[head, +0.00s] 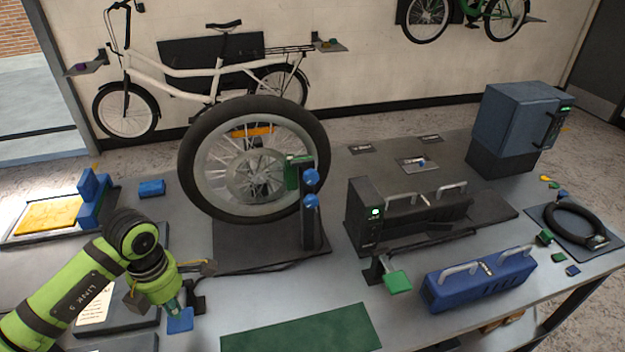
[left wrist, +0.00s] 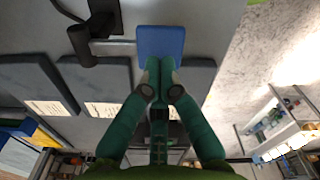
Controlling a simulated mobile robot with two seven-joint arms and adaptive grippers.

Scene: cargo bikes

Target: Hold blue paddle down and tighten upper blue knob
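The blue paddle (head: 180,321) is at the front left of the bench, beside a dark post. In the left wrist view the paddle (left wrist: 160,42) lies just beyond my fingertips. My left gripper (head: 174,308) is over the paddle, pointing down. Its fingers (left wrist: 160,70) are together with nothing seen between them; whether they touch the paddle I cannot tell. The upper blue knob (head: 311,176) is on the dark upright right of the spoked wheel (head: 254,160), above the lower blue knob (head: 311,201). My right gripper is not in view.
A green paddle (head: 397,282) stands at the bench front. A yellow pad (head: 48,215) is at the left.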

